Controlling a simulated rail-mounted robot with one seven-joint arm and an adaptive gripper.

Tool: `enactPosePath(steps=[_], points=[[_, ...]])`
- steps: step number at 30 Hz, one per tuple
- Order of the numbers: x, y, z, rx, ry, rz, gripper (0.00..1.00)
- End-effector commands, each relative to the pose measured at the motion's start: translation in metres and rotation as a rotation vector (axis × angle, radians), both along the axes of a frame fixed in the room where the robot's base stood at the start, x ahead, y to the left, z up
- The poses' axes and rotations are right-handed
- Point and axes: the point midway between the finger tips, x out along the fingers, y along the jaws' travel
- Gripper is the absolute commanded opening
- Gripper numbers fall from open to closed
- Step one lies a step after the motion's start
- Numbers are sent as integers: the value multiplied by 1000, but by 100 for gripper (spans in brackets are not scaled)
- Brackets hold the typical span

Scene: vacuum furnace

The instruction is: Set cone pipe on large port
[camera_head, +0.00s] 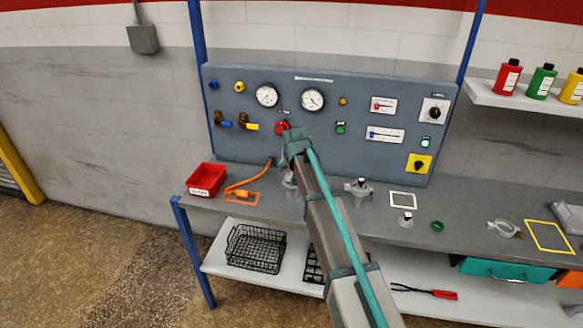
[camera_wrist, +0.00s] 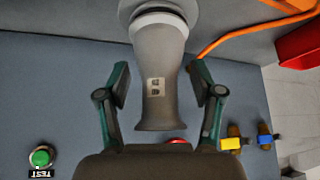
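The cone pipe (camera_wrist: 160,85) is a grey tapered tube with a small label, between the two fingers of my gripper (camera_wrist: 160,88) in the wrist view. The fingers are apart, with a narrow gap seen on each side of the pipe. The pipe's upper end in that view meets a round light-grey flange (camera_wrist: 190,8), apparently the large port; whether it is fully seated I cannot tell.
The gauge panel (camera_head: 350,90) stands close behind my gripper, with a red knob (camera_head: 281,127) near it. An orange hose (camera_head: 250,181) and red bin (camera_head: 206,179) lie left. A metal fitting (camera_head: 359,189) stands to the right on the bench.

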Motion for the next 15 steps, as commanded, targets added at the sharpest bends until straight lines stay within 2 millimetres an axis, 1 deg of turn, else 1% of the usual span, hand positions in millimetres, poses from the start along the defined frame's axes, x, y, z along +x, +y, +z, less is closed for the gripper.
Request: enactPosePath(steps=[5,8,11,15], points=[[0,0,0,0,1,0,66],[-3,-1,3,0,0,0,66],[-8,-2,12,0,-1,0,66],[-21,-4,31,0,-2,0,66]])
